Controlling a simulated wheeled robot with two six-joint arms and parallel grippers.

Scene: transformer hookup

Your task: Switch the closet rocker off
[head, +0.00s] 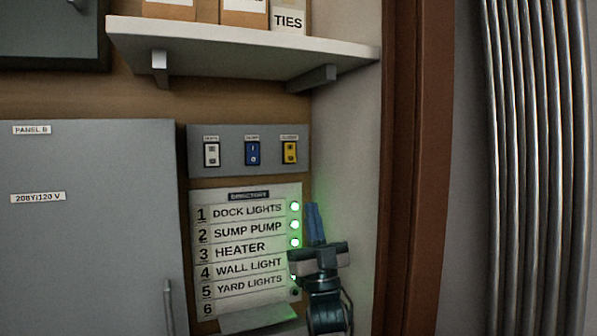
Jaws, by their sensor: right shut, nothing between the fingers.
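A grey switch plate (222,169) on the back wall carries three rockers: a white one (212,154), a blue one (252,153) and a yellow one (290,152). Each has a small label above it, too small to read surely, so I cannot tell which is the closet rocker by its label. I cannot tell surely which way each rocker is tipped. My right gripper (314,208) points up with its blue fingers shut and empty. It is below and a little right of the yellow rocker, apart from the plate. My left gripper is not in view.
A directory card (245,292) with green lamps (295,207) hangs below the plate, partly covered by my right gripper. A grey panel door (90,240) is at left. A white shelf (230,42) with boxes is above. A brown door frame (415,170) and metal conduits (535,150) are at right.

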